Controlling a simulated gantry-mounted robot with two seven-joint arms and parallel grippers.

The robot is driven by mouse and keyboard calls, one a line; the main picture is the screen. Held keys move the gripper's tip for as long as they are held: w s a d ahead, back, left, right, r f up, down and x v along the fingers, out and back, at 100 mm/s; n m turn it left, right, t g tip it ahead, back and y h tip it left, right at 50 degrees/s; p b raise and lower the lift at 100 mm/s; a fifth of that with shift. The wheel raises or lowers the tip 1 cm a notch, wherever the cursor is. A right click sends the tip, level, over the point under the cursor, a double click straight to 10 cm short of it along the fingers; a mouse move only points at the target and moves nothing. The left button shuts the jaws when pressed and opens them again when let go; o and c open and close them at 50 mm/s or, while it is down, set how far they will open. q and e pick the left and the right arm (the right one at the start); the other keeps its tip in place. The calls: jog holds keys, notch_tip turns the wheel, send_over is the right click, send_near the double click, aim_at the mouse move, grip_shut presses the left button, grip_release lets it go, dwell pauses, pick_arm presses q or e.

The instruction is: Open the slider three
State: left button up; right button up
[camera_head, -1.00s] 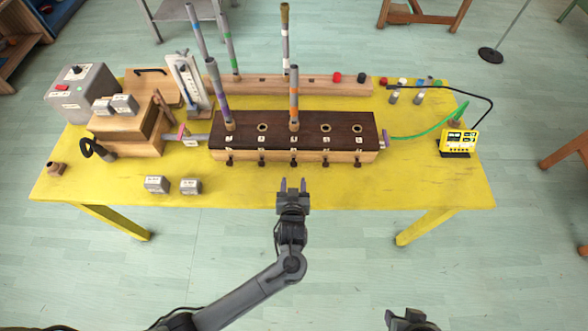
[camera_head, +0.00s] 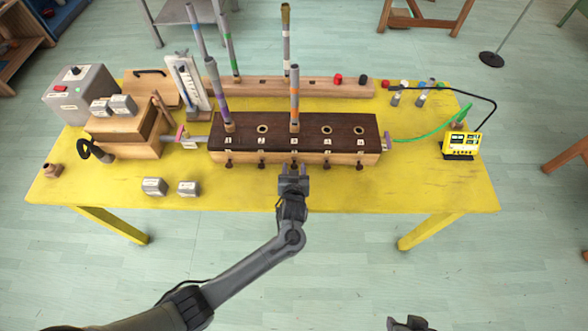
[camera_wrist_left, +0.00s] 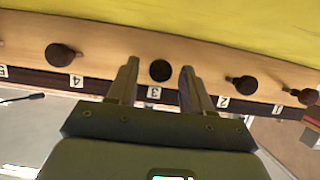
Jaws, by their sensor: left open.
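The wooden wind chest (camera_head: 350,135) with a dark top stands on the yellow table, with a row of dark slider knobs along its front. In the left wrist view, the knob of slider three (camera_wrist_left: 160,70) sits above the "3" label, between the two fingers. My left gripper (camera_head: 293,167) is open, its fingers on either side of that knob; I cannot tell whether they touch it. In the head view, the gripper mostly hides this knob. My right gripper (camera_head: 411,323) is only partly in view at the bottom edge, away from the table.
Neighbouring knobs two (camera_wrist_left: 241,83) and four (camera_wrist_left: 60,54) flank the gripper. An orange-banded pipe (camera_head: 294,100) stands upright in the chest's middle hole. Two grey weights (camera_head: 154,186) lie at the table's front left. A yellow meter (camera_head: 460,143) is at the right. The front right table is clear.

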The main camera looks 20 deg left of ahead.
pick_arm(q)
grip_shut()
jog(key=shift+s+d+r+p, duration=0.1)
jog(key=shift+s+d+p, duration=0.15)
jog(key=shift+s+p, duration=0.35)
jog(key=shift+s+d+r+p, duration=0.1)
jog(key=shift+s+d+p, duration=0.1)
jog(key=shift+s+p, duration=0.35)
jog(key=shift+s+f, duration=0.15)
jog(key=shift+s, duration=0.15)
jog(key=shift+w, duration=0.1)
grip_release()
